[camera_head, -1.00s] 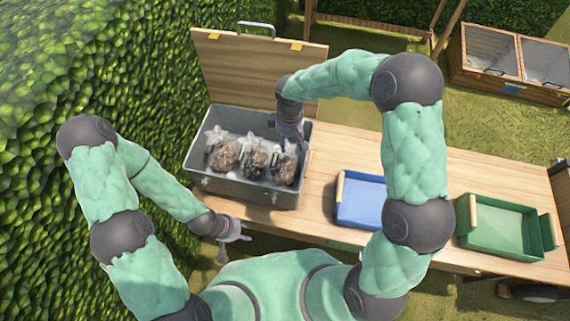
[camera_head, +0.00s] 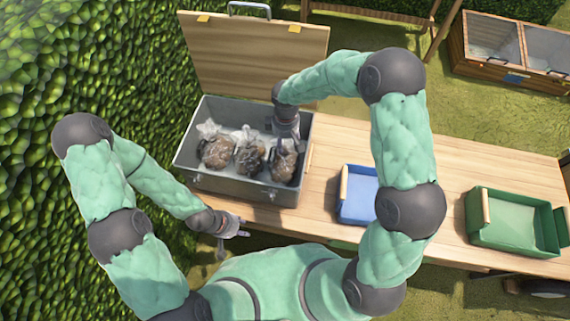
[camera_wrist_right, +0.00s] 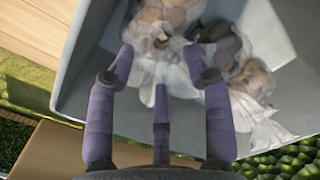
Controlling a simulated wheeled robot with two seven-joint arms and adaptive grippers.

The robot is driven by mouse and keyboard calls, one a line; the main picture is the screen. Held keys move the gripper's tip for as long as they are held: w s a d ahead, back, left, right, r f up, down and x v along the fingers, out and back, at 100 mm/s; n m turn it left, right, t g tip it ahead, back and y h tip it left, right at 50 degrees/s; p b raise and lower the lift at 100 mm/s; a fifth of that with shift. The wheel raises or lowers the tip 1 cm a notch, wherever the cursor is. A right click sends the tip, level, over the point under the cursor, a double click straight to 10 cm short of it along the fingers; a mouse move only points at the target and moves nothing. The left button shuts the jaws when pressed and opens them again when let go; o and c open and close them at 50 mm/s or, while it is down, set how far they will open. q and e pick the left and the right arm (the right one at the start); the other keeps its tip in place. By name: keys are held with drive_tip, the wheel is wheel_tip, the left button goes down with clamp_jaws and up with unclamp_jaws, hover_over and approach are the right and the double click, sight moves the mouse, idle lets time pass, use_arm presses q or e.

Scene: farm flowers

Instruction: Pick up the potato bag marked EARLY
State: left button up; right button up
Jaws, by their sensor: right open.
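Three clear bags of brown potatoes lie in a grey box: a left bag (camera_head: 217,152), a middle bag (camera_head: 249,158) and a right bag (camera_head: 283,166). No EARLY marking is readable on any of them. My right gripper (camera_head: 287,150) is lowered into the box at the right bag and partly covers it. In the right wrist view my right gripper (camera_wrist_right: 160,65) is open, its fingers spread over the crumpled clear plastic of a bag (camera_wrist_right: 174,76). Contact cannot be told. My left gripper (camera_head: 235,228) is at the table's front edge, away from the bags; its finger opening is unclear.
The grey box (camera_head: 240,190) has walls around the bags and a raised wooden lid (camera_head: 255,55) behind. A blue tray (camera_head: 357,200) and a green tray (camera_head: 512,220) stand to the right on the wooden table (camera_head: 460,165). A hedge (camera_head: 60,230) borders the left.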

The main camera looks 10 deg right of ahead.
sight(285, 147)
wheel_tip(285, 147, down, 6)
drive_tip(key=shift+r+b, duration=0.1)
drive_tip(key=shift+b, duration=0.95)
drive_tip(key=shift+a, duration=0.1)
clamp_jaws()
drive_tip(key=shift+r, duration=0.15)
